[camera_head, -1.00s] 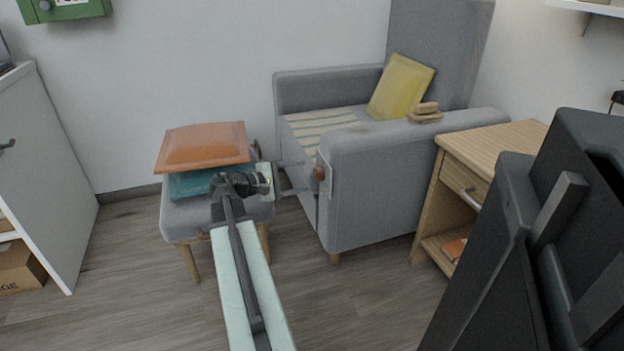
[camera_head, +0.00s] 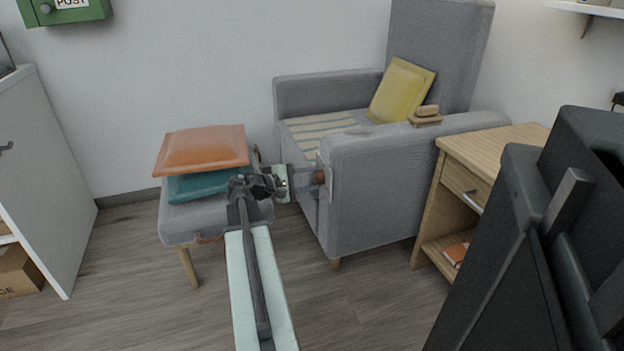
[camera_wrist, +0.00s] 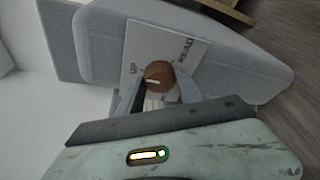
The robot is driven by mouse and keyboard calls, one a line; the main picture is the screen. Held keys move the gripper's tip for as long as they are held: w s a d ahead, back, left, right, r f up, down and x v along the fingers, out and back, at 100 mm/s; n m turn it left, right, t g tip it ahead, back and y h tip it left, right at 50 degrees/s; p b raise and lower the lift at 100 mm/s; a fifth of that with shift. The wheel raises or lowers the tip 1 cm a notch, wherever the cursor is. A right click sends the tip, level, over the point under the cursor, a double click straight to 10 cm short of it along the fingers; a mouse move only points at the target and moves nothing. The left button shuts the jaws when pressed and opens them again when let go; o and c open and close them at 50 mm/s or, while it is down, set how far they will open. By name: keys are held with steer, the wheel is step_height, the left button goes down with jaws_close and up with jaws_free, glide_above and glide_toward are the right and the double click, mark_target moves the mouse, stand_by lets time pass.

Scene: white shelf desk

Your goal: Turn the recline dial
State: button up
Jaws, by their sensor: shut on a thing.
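The recline dial (camera_head: 320,177) is a round brown knob on a pale plate on the front of the grey armchair's (camera_head: 375,190) near arm. In the wrist view the dial (camera_wrist: 159,74) has a light line on it, and the plate (camera_wrist: 150,45) bears the words "UP" and "READ"; other lettering is partly hidden. My gripper (camera_head: 308,178) reaches the dial from the left. In the wrist view its two fingers (camera_wrist: 157,92) lie on either side of the dial, shut on it. The lower part of the plate is hidden behind my gripper.
A grey stool (camera_head: 180,222) with orange (camera_head: 203,150) and teal (camera_head: 207,184) cushions stands left of my arm. A wooden side table (camera_head: 495,150) stands right of the armchair. A white cabinet (camera_head: 40,170) is at the far left. Floor between is clear.

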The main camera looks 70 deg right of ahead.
steer(key=shift+a+f+m+h+b, duration=0.1)
steer(key=shift+f+m+h+b, duration=0.15)
steer(key=shift+m+b, duration=0.4)
steer(key=shift+r+m, duration=0.2)
steer(key=shift+m, duration=0.15)
steer(key=o, duration=1.4)
steer(key=shift+c, duration=0.2)
steer(key=p+v, duration=0.1)
steer(key=v, duration=0.6)
steer(key=shift+w+a, duration=0.15)
steer(key=shift+a, duration=0.15)
